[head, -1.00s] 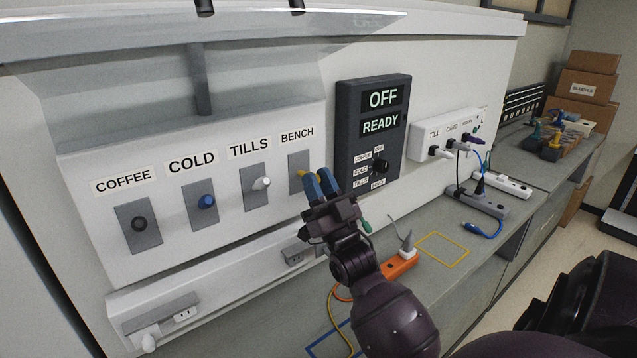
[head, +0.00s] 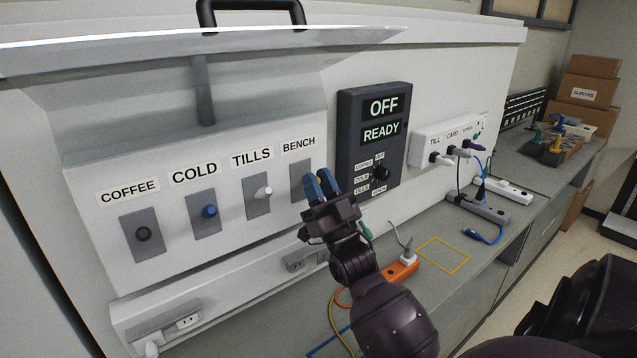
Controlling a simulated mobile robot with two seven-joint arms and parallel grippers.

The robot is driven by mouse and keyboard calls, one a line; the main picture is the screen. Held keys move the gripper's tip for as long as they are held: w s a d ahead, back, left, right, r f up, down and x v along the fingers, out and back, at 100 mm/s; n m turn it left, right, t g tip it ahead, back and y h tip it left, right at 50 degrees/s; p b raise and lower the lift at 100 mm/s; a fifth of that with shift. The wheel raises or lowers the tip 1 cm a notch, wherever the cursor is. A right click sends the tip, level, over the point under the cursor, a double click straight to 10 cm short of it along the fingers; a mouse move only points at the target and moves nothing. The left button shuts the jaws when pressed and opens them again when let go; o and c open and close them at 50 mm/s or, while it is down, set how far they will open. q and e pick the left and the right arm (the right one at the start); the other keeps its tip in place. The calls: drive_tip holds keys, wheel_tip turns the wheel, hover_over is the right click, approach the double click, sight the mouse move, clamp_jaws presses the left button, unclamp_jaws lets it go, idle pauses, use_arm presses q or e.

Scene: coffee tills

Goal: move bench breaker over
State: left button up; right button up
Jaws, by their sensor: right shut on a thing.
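The bench breaker's grey plate (head: 297,181) is under the BENCH label (head: 298,147), at the right end of the white breaker panel. Its yellow lever is hidden behind my fingers. My right gripper (head: 320,184), with blue fingertips, is at the right side of that plate and shut on the lever. The lever's exact position cannot be seen. The dark display beside it (head: 372,140) reads OFF and READY. My left gripper is not in view.
The coffee breaker (head: 143,234), blue cold breaker (head: 209,211) and white tills breaker (head: 264,191) sit in a row to the left. A raised clear cover with a black handle (head: 250,5) is above. An orange power strip (head: 402,271) lies on the counter below.

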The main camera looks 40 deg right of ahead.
drive_tip(key=shift+r, duration=0.15)
drive_tip(key=shift+w+r+p, duration=0.3)
drive_tip(key=shift+r+p, duration=0.2)
drive_tip(key=o, duration=0.8)
drive_tip(key=shift+f, duration=0.1)
